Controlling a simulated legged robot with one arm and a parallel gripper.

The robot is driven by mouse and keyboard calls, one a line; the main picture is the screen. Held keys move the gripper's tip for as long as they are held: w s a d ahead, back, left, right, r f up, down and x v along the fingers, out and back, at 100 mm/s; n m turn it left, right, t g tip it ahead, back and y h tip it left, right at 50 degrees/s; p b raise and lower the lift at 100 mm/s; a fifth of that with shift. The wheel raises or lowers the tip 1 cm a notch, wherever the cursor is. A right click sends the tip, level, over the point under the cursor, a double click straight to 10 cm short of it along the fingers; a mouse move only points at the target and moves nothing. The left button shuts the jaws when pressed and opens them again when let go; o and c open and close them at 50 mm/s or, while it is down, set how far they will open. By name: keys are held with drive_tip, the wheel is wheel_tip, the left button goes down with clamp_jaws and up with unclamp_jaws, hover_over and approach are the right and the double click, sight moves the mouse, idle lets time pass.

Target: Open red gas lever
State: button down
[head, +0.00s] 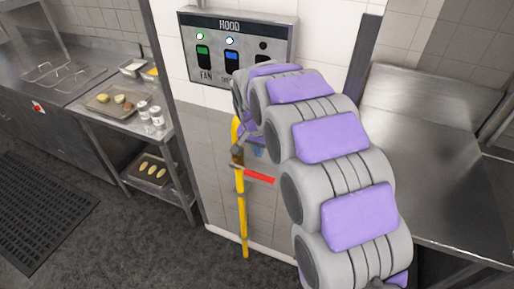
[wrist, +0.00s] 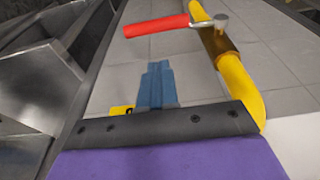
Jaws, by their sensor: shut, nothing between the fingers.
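The red gas lever (head: 260,179) sticks out sideways to the right from a yellow gas pipe (head: 242,220) on the tiled wall, roughly square to the pipe. In the wrist view the red lever (wrist: 157,26) points left from its pivot beside a brass valve (wrist: 214,41) on the yellow pipe (wrist: 240,88). My gripper (wrist: 157,72) is shut and empty, its blue fingers together. The fingertips are apart from the lever in the wrist view, below its red handle. In the head view my purple and grey arm hides most of the gripper.
A hood control panel (head: 238,48) with green and blue switches is on the wall above the pipe. A steel table (head: 430,150) stands at the right. A steel shelf (head: 125,113) with trays and jars stands left. The floor (head: 130,240) between is clear.

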sight(259, 174)
drive_tip(key=x, duration=0.2)
drive_tip(key=b+x, duration=0.1)
drive_tip(key=x, duration=0.2)
drive_tip(key=s+x, duration=0.1)
drive_tip(key=x, duration=0.2)
drive_tip(key=shift+a+f+b, duration=0.1)
drive_tip(key=shift+f+b, duration=0.25)
drive_tip(key=shift+f, duration=0.05)
drive_tip(key=shift+s+a+f, duration=0.1)
drive_tip(key=shift+f, duration=0.25)
